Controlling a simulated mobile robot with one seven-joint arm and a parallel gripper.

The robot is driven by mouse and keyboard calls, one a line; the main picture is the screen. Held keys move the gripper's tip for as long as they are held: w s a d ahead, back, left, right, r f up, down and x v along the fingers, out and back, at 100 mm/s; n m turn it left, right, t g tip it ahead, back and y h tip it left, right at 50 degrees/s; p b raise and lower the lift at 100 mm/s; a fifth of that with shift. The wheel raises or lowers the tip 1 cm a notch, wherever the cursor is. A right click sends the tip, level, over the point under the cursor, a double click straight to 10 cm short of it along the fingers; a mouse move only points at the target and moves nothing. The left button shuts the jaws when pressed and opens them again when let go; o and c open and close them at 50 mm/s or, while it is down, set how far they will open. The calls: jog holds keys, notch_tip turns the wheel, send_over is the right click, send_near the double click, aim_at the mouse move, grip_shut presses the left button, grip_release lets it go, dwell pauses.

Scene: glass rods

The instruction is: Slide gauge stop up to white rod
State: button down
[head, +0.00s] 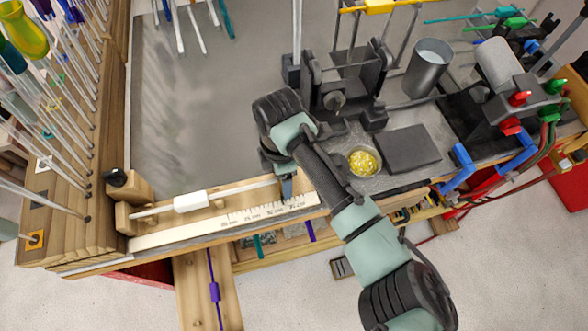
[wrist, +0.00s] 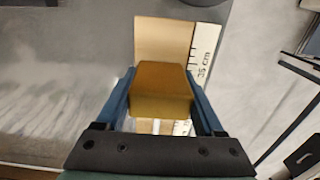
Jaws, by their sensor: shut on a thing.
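The white rod (head: 155,210), with a thick white sleeve, lies along the wooden gauge at the bench's front edge. Its left end is by a wooden end block (head: 128,218), and its right end reaches close to my gripper. My gripper (head: 287,190) is low over the right part of the ruler (head: 180,232). In the wrist view my gripper (wrist: 163,100) is shut on the gauge stop (wrist: 163,92), a brown wooden block between the blue fingers. The ruler's 35 cm mark (wrist: 205,65) shows beside it. In the head view my gripper hides the stop, so I cannot tell whether it touches the rod.
A wooden rack of upright rods (head: 60,170) stands at the left. A dish of yellow bits (head: 363,161), a dark pad (head: 408,149), a metal cup (head: 428,68) and a dark clamp fixture (head: 340,85) are at the right.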

grip_release()
notch_tip(320, 180, up, 13)
jog(key=b, duration=0.3)
dwell(0.3)
dwell(0.4)
